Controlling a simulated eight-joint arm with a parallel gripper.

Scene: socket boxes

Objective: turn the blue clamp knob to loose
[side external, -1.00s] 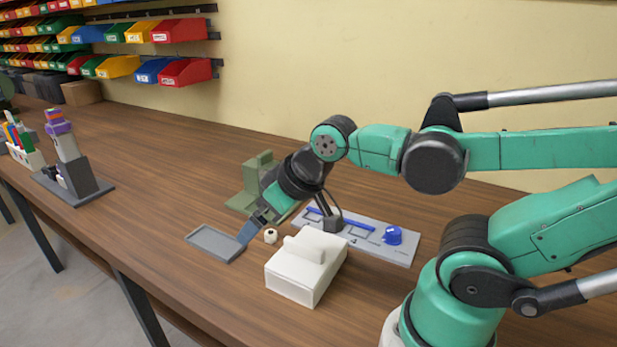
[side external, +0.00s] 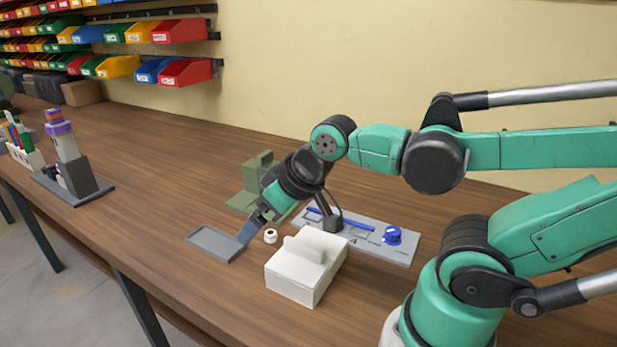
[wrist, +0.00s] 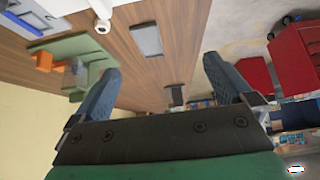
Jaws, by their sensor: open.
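The blue clamp knob (side external: 393,235) stands on the right end of a light grey board (side external: 398,253) in the side external view. A long blue bar (side external: 345,220) lies along the same board, left of the knob. My gripper (side external: 249,228) is left of the board, well away from the knob, above the table near a small grey tray (side external: 214,243). In the wrist view its two fingers (wrist: 160,85) are spread apart with nothing between them. I cannot make out the knob in the wrist view.
A white box (side external: 300,275) with a raised handle stands in front of the board, and a small white round piece (side external: 271,236) is beside it. A green stand (side external: 245,195) is behind my gripper.

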